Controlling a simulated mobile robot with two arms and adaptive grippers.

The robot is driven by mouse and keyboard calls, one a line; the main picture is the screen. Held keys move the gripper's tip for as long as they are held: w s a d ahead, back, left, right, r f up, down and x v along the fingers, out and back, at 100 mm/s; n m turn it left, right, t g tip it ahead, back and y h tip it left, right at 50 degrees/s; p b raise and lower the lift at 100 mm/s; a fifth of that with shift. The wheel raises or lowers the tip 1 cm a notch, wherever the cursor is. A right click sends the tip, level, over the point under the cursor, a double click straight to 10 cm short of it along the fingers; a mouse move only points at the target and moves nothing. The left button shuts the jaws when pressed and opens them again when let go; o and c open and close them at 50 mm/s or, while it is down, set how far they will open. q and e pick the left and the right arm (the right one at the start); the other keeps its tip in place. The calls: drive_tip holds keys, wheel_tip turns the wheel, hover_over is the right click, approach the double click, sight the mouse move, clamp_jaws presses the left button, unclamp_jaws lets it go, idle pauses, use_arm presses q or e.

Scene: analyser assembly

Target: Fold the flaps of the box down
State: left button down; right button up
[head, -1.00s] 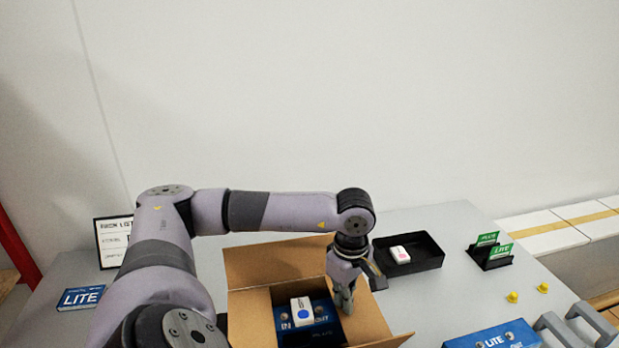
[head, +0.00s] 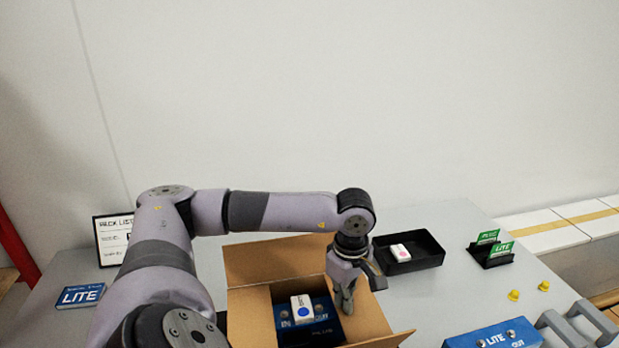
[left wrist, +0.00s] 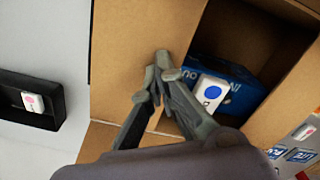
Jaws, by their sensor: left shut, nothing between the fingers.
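The open cardboard box (head: 262,318) stands on the grey table, with its back flap (head: 275,259) raised and its front flap (head: 385,342) sticking outward. Inside it are a blue unit (head: 325,326) and a white block with a blue dot (head: 302,307). My left gripper (head: 345,306) points down at the box's right side, its fingers together and empty. In the left wrist view the fingertips (left wrist: 163,72) lie over a broad cardboard flap (left wrist: 135,35), beside the opening. I cannot tell whether they touch it. My right gripper is not in view.
A black tray (head: 432,258) with a white block with a pink dot (head: 400,252) is right of the box. Green cards (head: 497,248) in a stand, yellow knobs (head: 513,295), a blue LITE unit (head: 495,338) and grey handles (head: 562,325) are further right. A LITE card (head: 80,295) lies left.

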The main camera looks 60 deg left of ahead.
use_arm(q)
drive_tip(key=shift+f, duration=0.1)
idle(0.3)
wheel_tip(320, 180, up, 8)
drive_tip(key=p, duration=0.4)
drive_tip(key=shift+f, duration=0.2)
